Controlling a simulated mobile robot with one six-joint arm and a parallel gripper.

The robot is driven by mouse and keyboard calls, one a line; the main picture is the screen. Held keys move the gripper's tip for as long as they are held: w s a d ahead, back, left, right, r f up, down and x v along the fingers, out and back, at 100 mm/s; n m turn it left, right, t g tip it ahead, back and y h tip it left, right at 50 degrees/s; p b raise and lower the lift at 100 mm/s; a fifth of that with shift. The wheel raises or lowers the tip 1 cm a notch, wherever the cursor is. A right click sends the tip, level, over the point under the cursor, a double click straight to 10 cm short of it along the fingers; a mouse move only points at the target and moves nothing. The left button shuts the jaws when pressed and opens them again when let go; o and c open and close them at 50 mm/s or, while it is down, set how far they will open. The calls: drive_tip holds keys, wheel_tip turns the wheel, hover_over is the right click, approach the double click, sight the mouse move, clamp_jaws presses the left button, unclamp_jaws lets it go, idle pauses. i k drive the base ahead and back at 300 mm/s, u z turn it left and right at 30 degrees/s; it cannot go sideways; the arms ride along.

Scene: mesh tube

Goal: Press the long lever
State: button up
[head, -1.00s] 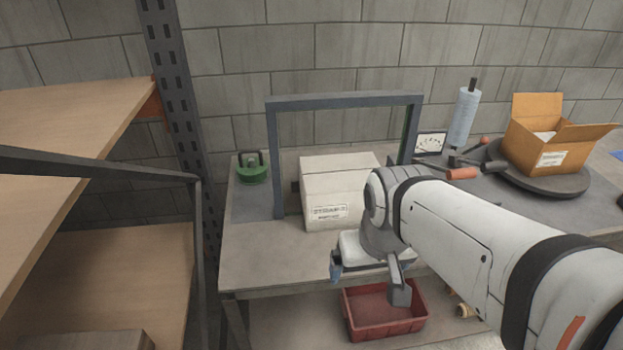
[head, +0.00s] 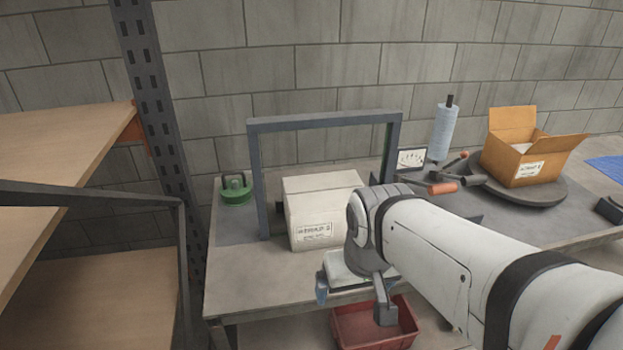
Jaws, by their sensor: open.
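I cannot tell for sure which is the long lever. My gripper (head: 353,294) is open and points down at the bench's front edge, to the left of and nearer than the levers. Nothing shows between its fingers. My arm hides part of the bench right below the levers.
A white box (head: 322,205) stands in a dark upright frame (head: 322,121). A gauge (head: 412,159), blue roll (head: 443,132) and open carton (head: 530,150) on a turntable (head: 545,192) surround the levers. A red bin (head: 372,329) sits below. Shelving (head: 70,140) stands left.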

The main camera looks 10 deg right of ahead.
sight(446, 188)
drive_tip(key=u, duration=1.1)
drive_tip(key=k, duration=0.95)
drive_tip(key=z, duration=1.1)
drive_tip(key=i, duration=1)
drive_tip(key=z, duration=0.05)
